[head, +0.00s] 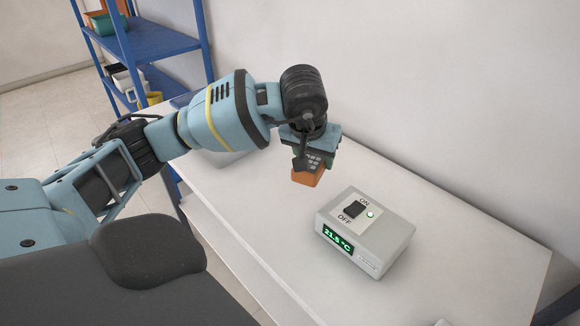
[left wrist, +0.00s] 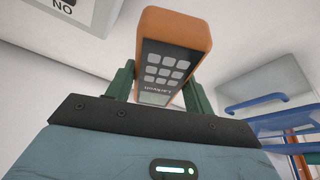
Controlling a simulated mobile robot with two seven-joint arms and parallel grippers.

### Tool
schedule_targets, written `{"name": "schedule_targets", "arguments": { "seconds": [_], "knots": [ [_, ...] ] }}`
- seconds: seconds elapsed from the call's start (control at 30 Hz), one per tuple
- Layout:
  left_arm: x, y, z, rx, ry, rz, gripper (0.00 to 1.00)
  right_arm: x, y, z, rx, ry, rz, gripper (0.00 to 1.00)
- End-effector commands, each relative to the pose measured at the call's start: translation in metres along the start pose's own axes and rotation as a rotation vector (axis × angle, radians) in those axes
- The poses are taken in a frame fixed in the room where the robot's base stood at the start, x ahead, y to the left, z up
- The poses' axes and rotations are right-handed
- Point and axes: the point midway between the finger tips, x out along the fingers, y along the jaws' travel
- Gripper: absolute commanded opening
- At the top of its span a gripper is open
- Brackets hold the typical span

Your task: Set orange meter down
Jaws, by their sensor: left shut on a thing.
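The orange meter (head: 309,176) is held in my left gripper (head: 309,160) over the white table (head: 237,204), behind and left of the grey switch box. The gripper hides its upper part in the head view. In the left wrist view the meter (left wrist: 175,50) shows its orange casing and a dark face with grey keys, between the two green fingers of my gripper (left wrist: 160,85). I cannot tell from the head view whether its lower end touches the table. My right gripper is not in view.
A grey box (head: 366,235) with an ON/OFF switch, a lit green lamp and a display reading 21.5 °C stands on the table close to the meter. A blue shelf (head: 155,42) stands at the far left.

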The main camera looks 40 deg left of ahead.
Motion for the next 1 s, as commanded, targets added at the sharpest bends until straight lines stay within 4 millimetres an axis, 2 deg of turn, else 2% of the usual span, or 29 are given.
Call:
{"name": "schedule_targets", "arguments": {
  "seconds": [0.1,0.27,0.37,0.6,1.0],
  "knots": [
    [0.001,-0.012,-0.005,-0.011,0.007,-0.005,0.23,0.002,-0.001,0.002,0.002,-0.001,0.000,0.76],
    [0.001,-0.013,-0.006,-0.012,0.008,-0.005,0.23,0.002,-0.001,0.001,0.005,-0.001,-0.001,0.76],
    [0.011,-0.013,-0.001,-0.011,0.005,-0.005,0.23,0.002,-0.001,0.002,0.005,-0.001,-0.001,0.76],
    [0.048,-0.013,0.015,-0.011,0.005,-0.006,0.23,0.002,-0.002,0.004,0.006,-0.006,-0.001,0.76],
    [0.065,-0.012,0.021,-0.011,0.005,-0.006,0.23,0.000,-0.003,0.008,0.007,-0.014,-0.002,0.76]
  ]
}}
